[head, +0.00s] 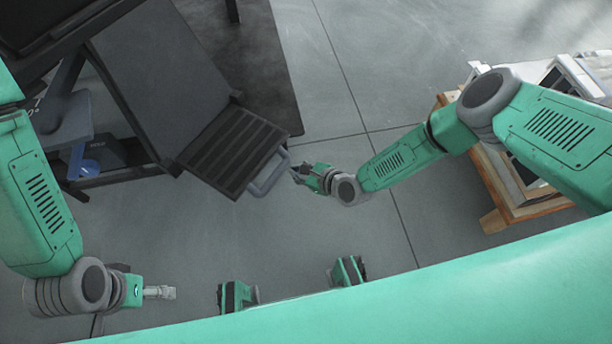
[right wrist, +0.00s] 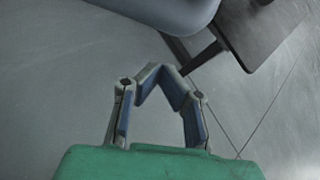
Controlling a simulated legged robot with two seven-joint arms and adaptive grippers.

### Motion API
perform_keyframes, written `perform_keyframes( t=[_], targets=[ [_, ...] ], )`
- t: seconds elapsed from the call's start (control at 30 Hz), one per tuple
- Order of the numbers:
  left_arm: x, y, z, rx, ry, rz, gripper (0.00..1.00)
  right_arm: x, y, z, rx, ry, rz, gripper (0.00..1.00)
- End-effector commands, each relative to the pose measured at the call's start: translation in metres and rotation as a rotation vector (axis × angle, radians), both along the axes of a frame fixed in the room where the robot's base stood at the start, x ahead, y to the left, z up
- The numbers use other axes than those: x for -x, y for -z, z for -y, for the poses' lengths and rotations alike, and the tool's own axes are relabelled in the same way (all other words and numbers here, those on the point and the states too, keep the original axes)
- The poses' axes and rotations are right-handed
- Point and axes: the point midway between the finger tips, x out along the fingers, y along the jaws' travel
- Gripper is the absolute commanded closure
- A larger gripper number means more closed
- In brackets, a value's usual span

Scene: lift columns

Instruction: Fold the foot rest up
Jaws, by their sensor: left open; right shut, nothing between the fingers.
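The foot rest (head: 228,150) is a dark slatted plate that sticks out from the lower end of a large dark machine (head: 150,75). A grey loop handle (head: 268,174) is on its right edge. My right gripper (head: 298,173) is just right of the handle, apparently apart from it. In the right wrist view its fingers (right wrist: 161,76) are shut and hold nothing; a rounded grey bar (right wrist: 170,8), probably the handle, crosses the top beyond them. My left gripper (head: 163,292) is open and empty at the lower left, away from the foot rest.
A wooden table (head: 495,222) with white-framed items stands at the right. A dark mat (head: 262,60) lies behind the machine. Grey and blue parts (head: 85,165) sit under the machine at the left. The tiled floor in front of the foot rest is clear.

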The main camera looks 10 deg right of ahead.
Motion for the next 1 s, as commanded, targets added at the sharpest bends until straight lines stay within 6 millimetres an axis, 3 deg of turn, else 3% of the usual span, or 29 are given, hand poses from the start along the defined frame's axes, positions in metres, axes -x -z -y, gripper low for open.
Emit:
perform_keyframes(
  t=[0.1, 0.23, 0.7, 1.0],
  targets=[
    [-0.001, -0.004, 0.000, 0.000, 0.001, 0.001, 0.24, -0.002, -0.019, -0.004, 0.000, 0.000, 0.003, 1.00],
    [-0.001, -0.006, 0.000, 0.000, 0.001, 0.002, 0.24, -0.001, -0.029, -0.007, 0.001, 0.000, 0.003, 1.00],
    [0.000, -0.007, 0.000, 0.000, 0.001, 0.001, 0.24, -0.001, -0.032, -0.007, 0.004, 0.001, 0.001, 1.00],
    [-0.001, -0.023, 0.000, 0.000, 0.001, 0.002, 0.24, 0.001, -0.045, -0.006, 0.038, 0.000, -0.033, 1.00]
  ],
)
